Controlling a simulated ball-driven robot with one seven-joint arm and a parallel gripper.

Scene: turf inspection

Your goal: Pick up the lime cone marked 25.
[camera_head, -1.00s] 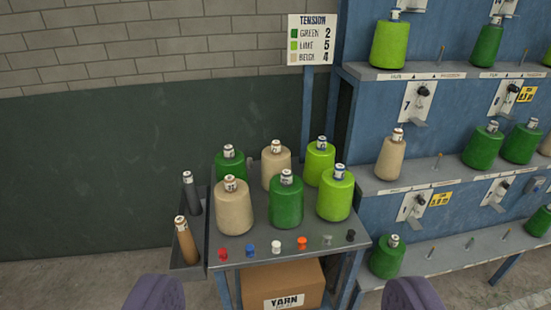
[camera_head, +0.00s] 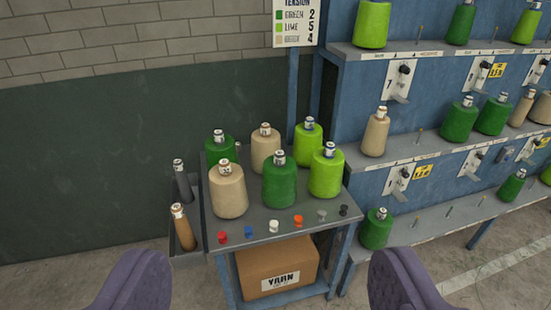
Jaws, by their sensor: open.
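Two lime cones stand upright on a grey cart: a rear one (camera_head: 307,144) and a front one (camera_head: 327,176), at the right of the cones there. More lime cones stand on the rack's upper shelf, one at its left end (camera_head: 372,24) and one farther right (camera_head: 527,22). The tags on their tops are too small to read, so I cannot tell which is marked 25. My gripper (camera_head: 269,255) is open and empty, its two purple fingers low in the picture, apart from every cone.
The cart (camera_head: 262,230) also holds green (camera_head: 279,182) and beige (camera_head: 229,190) cones, small coloured pieces along its front, and a side tray (camera_head: 192,248) with two tubes. A yarn box (camera_head: 277,268) sits below. The blue rack (camera_head: 360,180) stands close on the right.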

